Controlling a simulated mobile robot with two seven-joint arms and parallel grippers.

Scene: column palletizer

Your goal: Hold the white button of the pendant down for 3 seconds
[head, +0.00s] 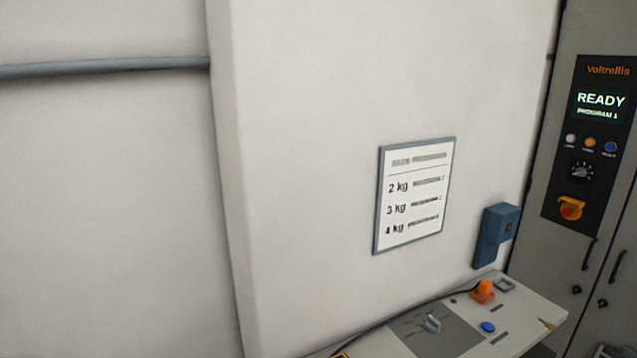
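I see no pendant that I can make out for sure, and no white button on one. A dark cable (400,322) runs along the back of a console top (535,305) towards a yellow-edged thing (343,354) cut off by the bottom edge; I cannot tell what that is. A small white round button or lamp (570,139) sits on the dark control panel (590,180) of the cabinet at the right, beside an orange one and a blue one. Neither of my grippers can be made out in the head view.
The console top carries a grey lever (432,323), a blue button (488,327) and an orange fitting (483,291). A blue box (496,235) and a sign with weights (415,195) are on the pale wall. The cabinet display (600,104) reads READY.

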